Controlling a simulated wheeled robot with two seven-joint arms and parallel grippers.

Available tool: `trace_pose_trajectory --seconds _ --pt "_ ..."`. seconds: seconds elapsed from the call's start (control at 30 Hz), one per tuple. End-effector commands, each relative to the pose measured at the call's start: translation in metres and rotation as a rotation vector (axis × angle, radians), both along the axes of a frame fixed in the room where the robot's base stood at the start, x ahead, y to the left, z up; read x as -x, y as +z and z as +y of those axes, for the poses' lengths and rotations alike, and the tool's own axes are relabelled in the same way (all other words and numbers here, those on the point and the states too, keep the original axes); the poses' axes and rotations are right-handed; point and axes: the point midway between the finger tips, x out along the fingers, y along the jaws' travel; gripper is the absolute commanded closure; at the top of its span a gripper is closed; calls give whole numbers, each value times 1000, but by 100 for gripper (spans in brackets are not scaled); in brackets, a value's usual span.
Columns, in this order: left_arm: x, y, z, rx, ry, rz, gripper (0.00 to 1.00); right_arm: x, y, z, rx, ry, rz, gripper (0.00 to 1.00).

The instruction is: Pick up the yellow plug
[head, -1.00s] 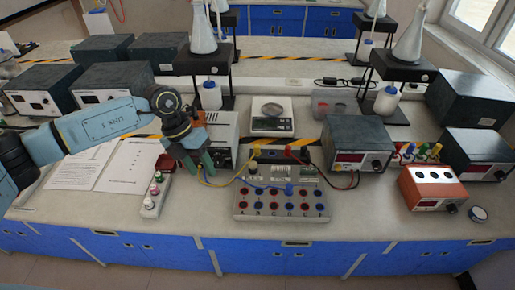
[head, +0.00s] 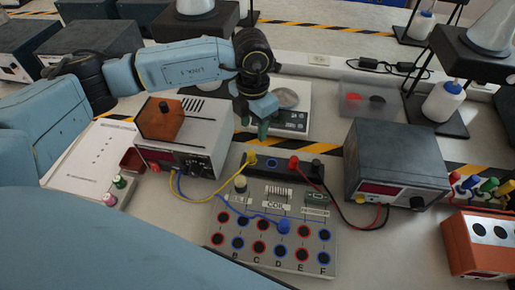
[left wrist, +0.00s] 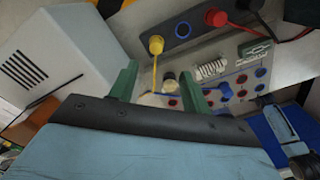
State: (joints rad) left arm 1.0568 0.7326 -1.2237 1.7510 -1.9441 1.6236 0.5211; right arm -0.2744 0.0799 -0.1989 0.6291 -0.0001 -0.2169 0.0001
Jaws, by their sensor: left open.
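The yellow plug (head: 251,157) stands in the left end of a dark socket strip behind the circuit board, with a yellow wire hanging from it. It also shows in the left wrist view (left wrist: 155,45), upper middle. My left gripper (head: 256,128) is just behind and above the plug in the head view, pointing down. Its green fingers are apart and empty, and in the left wrist view (left wrist: 158,86) the plug appears beyond the gap between them. I see no contact with the plug. My right gripper is not in view.
A red plug (head: 294,162) stands in the same strip. The circuit board (head: 222,262) lies in front, with a blue plug (head: 284,226) and wires. A grey box (head: 212,125) with an orange block stands left, a scale (head: 298,120) behind, a dark power supply (head: 395,155) right.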

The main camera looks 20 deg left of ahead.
Motion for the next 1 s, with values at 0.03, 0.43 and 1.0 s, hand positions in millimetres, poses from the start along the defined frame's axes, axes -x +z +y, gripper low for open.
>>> trace_pose_trajectory --seconds 0.03,0.43,1.0 --pt "1 -10 1 -2 1 6 52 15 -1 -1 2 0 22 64" --pt "0 -67 1 1 1 3 52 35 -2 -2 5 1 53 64" --pt "-2 -120 8 1 1 1 52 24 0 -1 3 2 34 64"
